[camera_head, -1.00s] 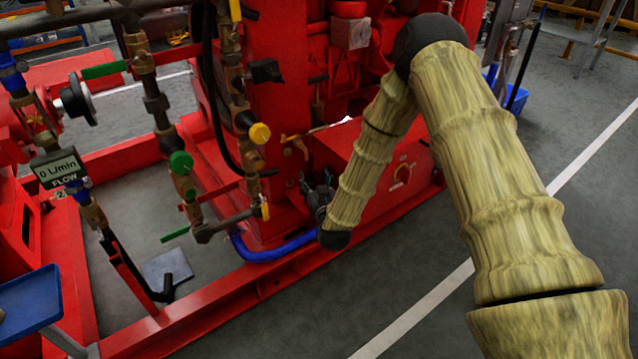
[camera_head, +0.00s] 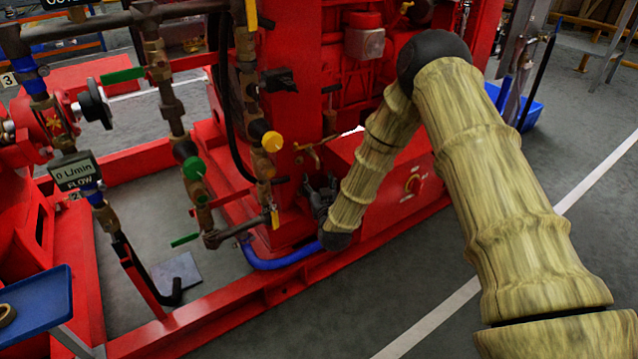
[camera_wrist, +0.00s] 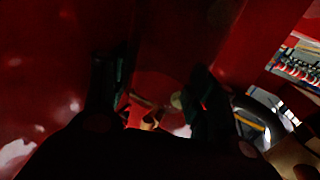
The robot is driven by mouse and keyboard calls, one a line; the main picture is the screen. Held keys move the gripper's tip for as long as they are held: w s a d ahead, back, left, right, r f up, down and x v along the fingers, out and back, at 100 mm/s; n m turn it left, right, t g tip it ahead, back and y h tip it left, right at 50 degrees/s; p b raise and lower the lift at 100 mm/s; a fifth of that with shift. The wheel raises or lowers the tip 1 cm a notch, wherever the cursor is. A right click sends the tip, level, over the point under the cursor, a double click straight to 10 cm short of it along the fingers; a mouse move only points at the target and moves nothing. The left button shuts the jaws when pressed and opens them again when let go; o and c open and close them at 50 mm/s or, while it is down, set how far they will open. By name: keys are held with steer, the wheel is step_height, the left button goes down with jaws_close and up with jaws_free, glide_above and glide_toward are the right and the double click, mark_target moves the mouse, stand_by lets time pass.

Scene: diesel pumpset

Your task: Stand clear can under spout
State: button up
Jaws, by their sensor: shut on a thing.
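My gripper (camera_head: 318,196) is at the end of the downward-reaching arm, close to the red frame and partly hidden by my wrist. In the wrist view, its two dark fingers (camera_wrist: 156,92) stand apart with a faint, see-through round outline between them. I take this to be the clear can (camera_wrist: 160,84), held by the gripper; its edges and tilt are too dark to make out. A brass tap (camera_head: 309,152), likely the spout, sticks out from the red column just above my gripper in the head view. Whether the can is under its mouth cannot be told.
Brass pipework with a yellow-capped valve (camera_head: 271,141) stands left of my gripper. A blue hose (camera_head: 280,262) runs below it along the red base rail (camera_head: 235,307). A red box (camera_head: 412,178) is behind my wrist.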

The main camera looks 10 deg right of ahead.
steer(key=shift+f, duration=0.35)
stand_by(0.7)
steer(key=o, duration=1.4)
steer(key=s, duration=1.2)
steer(key=shift+a, duration=0.25)
